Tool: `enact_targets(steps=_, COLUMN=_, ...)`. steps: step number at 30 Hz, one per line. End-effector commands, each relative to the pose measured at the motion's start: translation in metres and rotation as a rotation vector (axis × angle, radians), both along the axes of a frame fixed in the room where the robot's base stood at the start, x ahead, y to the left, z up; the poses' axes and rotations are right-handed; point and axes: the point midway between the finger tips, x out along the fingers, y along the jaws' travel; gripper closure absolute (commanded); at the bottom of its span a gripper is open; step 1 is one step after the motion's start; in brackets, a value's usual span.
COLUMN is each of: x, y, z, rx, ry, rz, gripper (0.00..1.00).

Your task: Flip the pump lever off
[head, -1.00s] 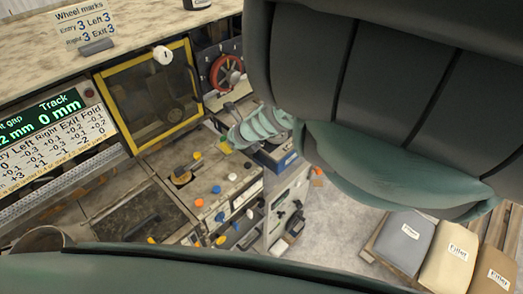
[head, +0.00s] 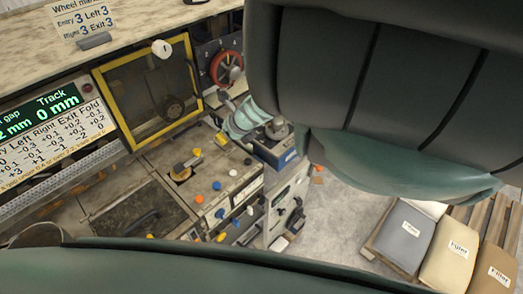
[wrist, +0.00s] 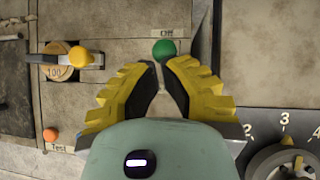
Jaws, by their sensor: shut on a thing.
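In the wrist view a round green knob (wrist: 164,50), which I take for the pump lever's end, sits just below an "Off" label (wrist: 168,33). My gripper (wrist: 162,64) has its yellow fingers with black pads closed in around this knob from both sides. The fingertips meet at its lower edge, and the lever's stem is hidden behind them.
A yellow-knobbed lever (wrist: 80,57) points right on the panel, with an orange "Test" button (wrist: 50,135) below it. A numbered dial (wrist: 275,163) lies at lower right. In the head view a yellow-framed guard (head: 150,92) and a red handwheel (head: 226,68) stand behind.

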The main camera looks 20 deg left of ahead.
Motion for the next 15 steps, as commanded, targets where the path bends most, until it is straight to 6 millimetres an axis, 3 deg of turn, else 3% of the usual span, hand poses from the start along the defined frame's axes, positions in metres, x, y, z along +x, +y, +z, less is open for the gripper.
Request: enact_targets(steps=15, x=0.0021, y=0.0083, z=0.0029, rx=0.000, ry=0.000, rz=0.004, gripper=1.00)
